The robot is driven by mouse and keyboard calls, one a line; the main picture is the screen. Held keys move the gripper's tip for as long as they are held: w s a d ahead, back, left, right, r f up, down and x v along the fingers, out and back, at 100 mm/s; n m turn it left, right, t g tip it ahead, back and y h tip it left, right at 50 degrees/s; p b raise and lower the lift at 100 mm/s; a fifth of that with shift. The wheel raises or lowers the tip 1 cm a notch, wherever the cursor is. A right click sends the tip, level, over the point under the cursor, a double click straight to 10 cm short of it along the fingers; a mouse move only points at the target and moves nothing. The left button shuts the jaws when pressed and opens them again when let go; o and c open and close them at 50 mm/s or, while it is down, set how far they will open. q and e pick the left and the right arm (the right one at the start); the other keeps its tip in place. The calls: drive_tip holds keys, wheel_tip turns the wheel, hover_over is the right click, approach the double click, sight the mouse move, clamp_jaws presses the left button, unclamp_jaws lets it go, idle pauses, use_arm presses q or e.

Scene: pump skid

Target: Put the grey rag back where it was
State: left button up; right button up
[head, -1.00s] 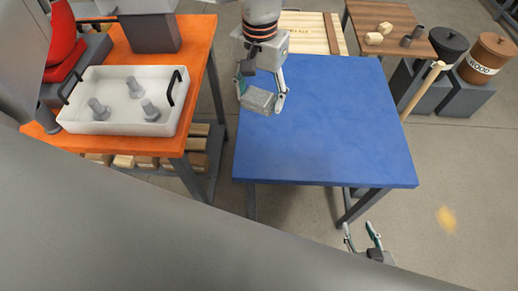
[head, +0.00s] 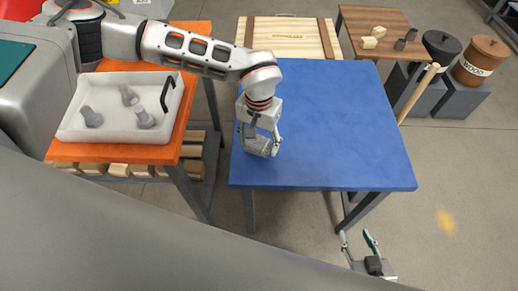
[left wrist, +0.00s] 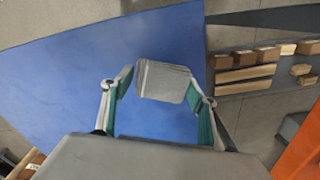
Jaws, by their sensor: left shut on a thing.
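The grey rag (head: 257,147) is a small folded grey block over the near left part of the blue table (head: 335,125). My left gripper (head: 260,143) is shut on it, with a finger on each side. In the left wrist view the rag (left wrist: 165,81) sits between the fingertips of my left gripper (left wrist: 163,86), with the blue tabletop behind it. I cannot tell whether the rag touches the tabletop. My right gripper (head: 358,243) is low in the head view, in front of the table; its fingers are apart and nothing is between them.
A wooden case (head: 285,35) lies behind the blue table. A brown table (head: 390,25) with small blocks and a wood bin (head: 480,62) stand at back right. The blue table's middle and right are clear.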

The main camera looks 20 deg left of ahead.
sight(259, 150)
use_arm(q)
wheel_tip(259, 150, down, 3)
drive_tip(key=shift+f, duration=0.55)
drive_tip(key=shift+f, duration=0.1)
drive_tip(key=o, duration=1.1)
drive_tip(key=shift+f, duration=0.1)
drive_tip(key=shift+c, duration=0.2)
